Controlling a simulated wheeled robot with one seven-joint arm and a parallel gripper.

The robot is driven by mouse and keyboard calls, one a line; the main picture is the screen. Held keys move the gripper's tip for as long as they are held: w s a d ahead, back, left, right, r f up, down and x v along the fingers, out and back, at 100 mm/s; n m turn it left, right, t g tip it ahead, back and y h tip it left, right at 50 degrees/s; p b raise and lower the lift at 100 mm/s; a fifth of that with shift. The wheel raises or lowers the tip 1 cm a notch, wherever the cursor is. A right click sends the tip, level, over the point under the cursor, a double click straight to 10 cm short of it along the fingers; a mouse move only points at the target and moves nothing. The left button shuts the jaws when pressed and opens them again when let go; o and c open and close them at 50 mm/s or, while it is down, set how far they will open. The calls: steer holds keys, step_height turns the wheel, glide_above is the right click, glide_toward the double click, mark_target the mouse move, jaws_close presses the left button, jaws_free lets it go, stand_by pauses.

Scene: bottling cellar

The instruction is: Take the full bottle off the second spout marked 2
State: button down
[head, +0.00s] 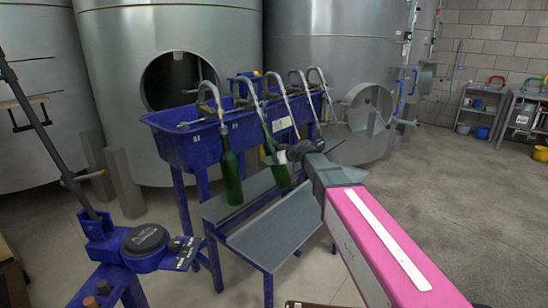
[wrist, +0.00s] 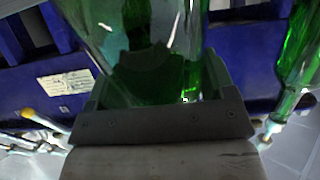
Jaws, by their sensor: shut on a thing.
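The blue filler trough (head: 190,150) carries several curved metal spouts in a row. A green bottle (head: 282,177) is at the second spout from the left (head: 254,95), tilted, with its neck towards the spout's lower end. I cannot tell whether the spout tip is still inside the neck. My gripper (head: 276,158) is shut on this bottle; the held green glass fills the space between the jaws (wrist: 160,95) in the wrist view. Its fill level is unclear. Another green bottle (head: 231,178) hangs nearly upright at the first spout; a green bottle also shows at the wrist view's right edge (wrist: 298,65).
A grey sloped shelf (head: 270,235) on a blue stand lies below the bottles. A blue corking device (head: 145,245) stands at front left. Large steel tanks (head: 190,30) stand close behind the trough. The floor (head: 450,200) to the right is clear.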

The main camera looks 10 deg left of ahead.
steer(key=shift+s+d+f, duration=1.05)
steer(key=shift+d+f, duration=0.7)
steer(key=shift+f, duration=2.55)
steer(key=shift+s+d+f, duration=1)
steer(key=shift+d+f, duration=0.75)
steer(key=shift+f, duration=2.55)
steer(key=f+v, duration=0.1)
steer(key=v, duration=0.6)
steer(key=shift+s+d, duration=0.2)
steer(key=shift+d, duration=0.1)
